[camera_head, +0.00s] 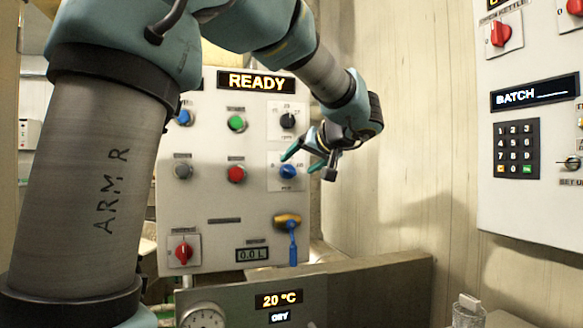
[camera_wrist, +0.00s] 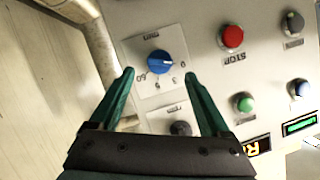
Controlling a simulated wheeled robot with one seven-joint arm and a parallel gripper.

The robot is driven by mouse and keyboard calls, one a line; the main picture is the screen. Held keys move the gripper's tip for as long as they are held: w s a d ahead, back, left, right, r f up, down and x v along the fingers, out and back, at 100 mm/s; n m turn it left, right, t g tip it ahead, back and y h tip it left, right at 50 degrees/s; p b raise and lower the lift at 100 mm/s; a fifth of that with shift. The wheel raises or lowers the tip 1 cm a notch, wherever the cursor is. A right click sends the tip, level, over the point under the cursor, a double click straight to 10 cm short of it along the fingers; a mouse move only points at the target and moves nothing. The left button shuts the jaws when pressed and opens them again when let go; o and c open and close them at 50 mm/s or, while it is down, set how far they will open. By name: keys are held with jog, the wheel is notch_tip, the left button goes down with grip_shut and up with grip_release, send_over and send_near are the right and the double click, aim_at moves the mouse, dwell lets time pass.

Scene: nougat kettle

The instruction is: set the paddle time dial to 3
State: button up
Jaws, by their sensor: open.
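The paddle time dial appears to be the blue knob (camera_head: 287,171) marked "min" on the white control panel. It also shows in the wrist view as a blue knob (camera_wrist: 160,62) on a white plate with printed numbers around it. There its pointer mark seems to face the 0 side, with the 3 close by; the exact setting is hard to read. My gripper (camera_head: 304,160) is open with two teal fingers, in front of the panel close to this knob. In the wrist view my fingertips (camera_wrist: 159,76) straddle the line to the knob, empty and apparently short of it.
A black knob (camera_head: 287,120) sits above the blue one. Red (camera_head: 236,174) and green (camera_head: 236,123) buttons lie to the left. A yellow-and-blue valve handle (camera_head: 289,222) is below. A second panel with a keypad (camera_head: 516,149) stands at the right. A "READY" display (camera_head: 256,82) is lit.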

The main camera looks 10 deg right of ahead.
aim_at(291, 170)
jog(key=shift+p+x, duration=0.55)
jog(key=shift+x, duration=2.1)
grip_shut()
